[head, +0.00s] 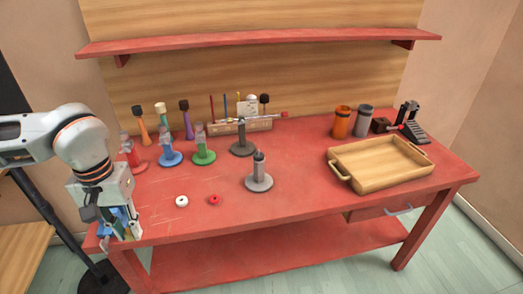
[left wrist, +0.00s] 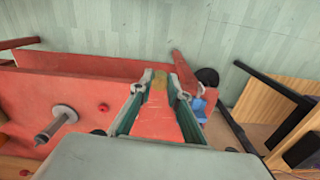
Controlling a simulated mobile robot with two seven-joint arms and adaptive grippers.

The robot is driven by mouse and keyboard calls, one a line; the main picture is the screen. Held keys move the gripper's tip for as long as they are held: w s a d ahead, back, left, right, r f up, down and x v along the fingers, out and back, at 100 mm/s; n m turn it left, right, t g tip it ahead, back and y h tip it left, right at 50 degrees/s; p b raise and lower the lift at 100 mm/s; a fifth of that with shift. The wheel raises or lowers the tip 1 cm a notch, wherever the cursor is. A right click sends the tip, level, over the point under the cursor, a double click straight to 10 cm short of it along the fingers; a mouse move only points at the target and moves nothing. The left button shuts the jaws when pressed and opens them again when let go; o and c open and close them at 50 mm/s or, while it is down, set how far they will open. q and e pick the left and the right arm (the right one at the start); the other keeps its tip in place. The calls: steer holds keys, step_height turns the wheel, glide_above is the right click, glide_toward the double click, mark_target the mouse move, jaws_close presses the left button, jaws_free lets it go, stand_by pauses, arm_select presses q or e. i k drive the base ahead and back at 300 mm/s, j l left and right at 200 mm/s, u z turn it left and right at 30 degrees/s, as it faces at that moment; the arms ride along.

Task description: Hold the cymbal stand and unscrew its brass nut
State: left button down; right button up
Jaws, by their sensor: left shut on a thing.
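Several stands with round bases and upright posts are on the red table. The grey one (head: 259,184) stands nearest the middle front, and a dark one (head: 242,148) stands behind it. I cannot tell for sure which is the cymbal stand, and no brass nut is clearly seen on either. The grey stand also shows at the left of the left wrist view (left wrist: 62,113). My left gripper (head: 128,229) is at the table's left front corner, pointing down, away from these stands. It is shut on a small yellowish thing (left wrist: 158,83), too unclear to name. My right gripper is out of view.
Red (head: 133,161), blue (head: 171,159) and green (head: 204,157) stands are at the back left. A white ring (head: 181,201) and a red ring (head: 214,199) lie in front. A wooden tray (head: 345,176) is at the right. The table's front middle is clear.

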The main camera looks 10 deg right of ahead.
mark_target(259, 181)
steer(key=i+l+z, duration=0.2)
steer(key=i+z, duration=0.55)
steer(key=i+j+z, duration=0.2)
steer(key=i, duration=0.15)
